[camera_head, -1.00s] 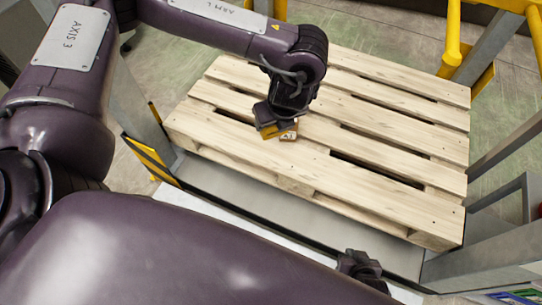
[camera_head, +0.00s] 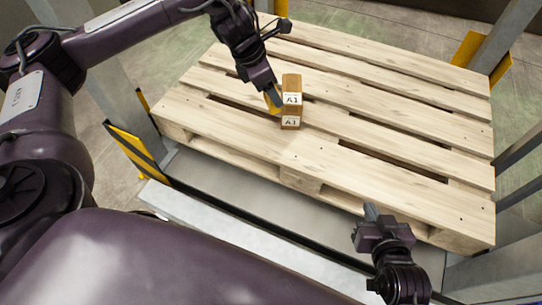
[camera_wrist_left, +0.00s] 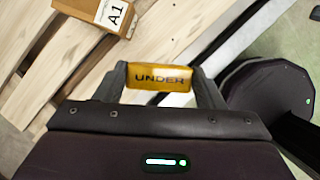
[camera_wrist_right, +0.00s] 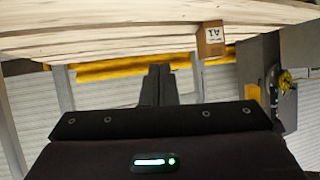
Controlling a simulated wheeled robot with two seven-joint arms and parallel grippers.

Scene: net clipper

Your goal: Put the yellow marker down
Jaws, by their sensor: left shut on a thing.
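A yellow marker (camera_wrist_left: 160,78) with the word UNDER on it is between the two fingers of my left gripper (camera_wrist_left: 160,85). In the head view the marker (camera_head: 273,98) shows at the tip of my left gripper (camera_head: 271,94), just left of a brown A1 box. I cannot tell whether the marker touches the pallet (camera_head: 390,122). My right gripper (camera_head: 371,213) is in front of the pallet's near edge. In the right wrist view its fingers (camera_wrist_right: 160,84) are together, with nothing seen between them.
The brown A1 box (camera_head: 291,103) stands on the pallet beside the marker. The pallet's boards right of the box are bare, with gaps between them. A yellow and black striped post guard (camera_head: 137,152) stands at the left, and grey posts rise around the pallet.

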